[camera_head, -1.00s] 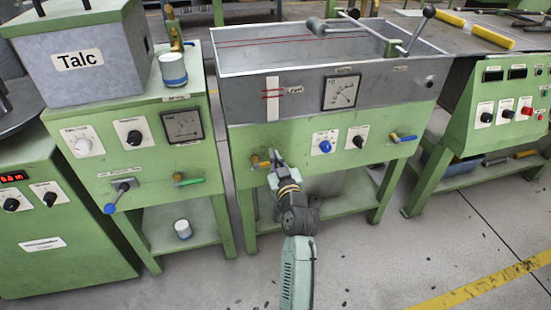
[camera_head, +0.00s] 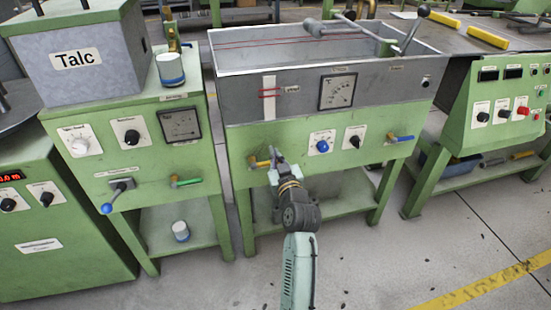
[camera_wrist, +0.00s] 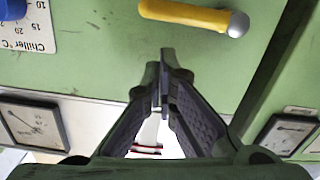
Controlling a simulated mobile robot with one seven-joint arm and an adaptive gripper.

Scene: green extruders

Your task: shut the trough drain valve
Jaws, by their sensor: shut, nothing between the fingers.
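The trough (camera_head: 400,95) is a grey metal basin on a green stand. A yellow valve handle (camera_head: 261,163) sits low on the left of its green front panel. It lies roughly level in the wrist view (camera_wrist: 187,13), with a rounded silver end on the right. A blue-handled valve (camera_head: 402,138) is on the panel's right. I cannot read a label naming either as the drain. My gripper (camera_head: 273,152) is beside the yellow handle, partly covering its right end. In the wrist view my gripper (camera_wrist: 165,56) is shut and empty, apart from the handle.
A blue knob (camera_head: 322,146) and a black knob (camera_head: 355,142) are to the right on the panel. The dial gauge (camera_head: 338,91) is above. A green-handled valve (camera_head: 187,182) is on the left cabinet. Floor in front is clear.

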